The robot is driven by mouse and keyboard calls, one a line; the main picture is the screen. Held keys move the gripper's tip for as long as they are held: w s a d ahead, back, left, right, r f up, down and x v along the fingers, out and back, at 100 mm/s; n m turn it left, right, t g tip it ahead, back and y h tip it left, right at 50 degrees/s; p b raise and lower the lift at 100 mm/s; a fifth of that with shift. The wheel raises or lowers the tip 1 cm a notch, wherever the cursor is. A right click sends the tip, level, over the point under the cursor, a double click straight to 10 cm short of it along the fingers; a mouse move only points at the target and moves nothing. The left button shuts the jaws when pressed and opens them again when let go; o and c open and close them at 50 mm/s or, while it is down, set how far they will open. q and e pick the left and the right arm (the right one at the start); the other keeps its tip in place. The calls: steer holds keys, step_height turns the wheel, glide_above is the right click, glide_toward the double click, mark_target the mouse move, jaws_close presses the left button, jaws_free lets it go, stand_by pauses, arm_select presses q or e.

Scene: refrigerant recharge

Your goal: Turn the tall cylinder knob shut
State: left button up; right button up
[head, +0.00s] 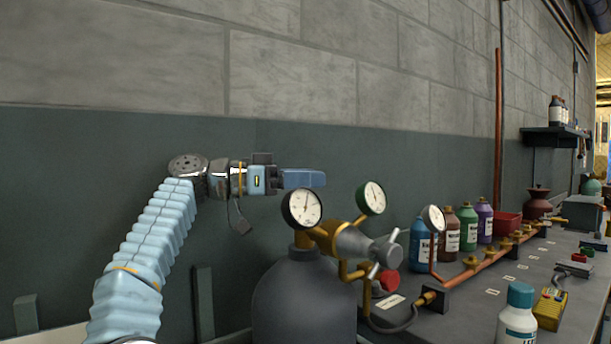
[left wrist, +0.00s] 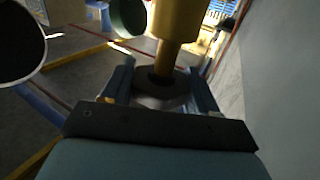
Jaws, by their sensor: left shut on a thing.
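The tall grey cylinder (head: 305,300) stands upright at the lower middle of the head view, with a brass valve (head: 303,240) on top. My left gripper (head: 312,179) reaches in from the left, just above the white-faced gauge. In the left wrist view, a dark round knob (left wrist: 165,80) sits between the two fingers of my left gripper (left wrist: 160,88), at the end of a brass stem (left wrist: 177,22). The gripper is shut on this knob. The knob itself is hidden in the head view. My right gripper does not show.
A white-faced gauge (head: 302,208) and a green-rimmed gauge (head: 373,198) sit close by my left gripper. A red knob (head: 389,280) is on the fitting to the right. The bench (head: 470,300) carries several bottles and a copper pipe. The wall is close behind.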

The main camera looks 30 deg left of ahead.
arm_select(q)
steer(key=shift+r, duration=0.15)
steer(key=o, duration=1)
steer(key=shift+s, duration=0.1)
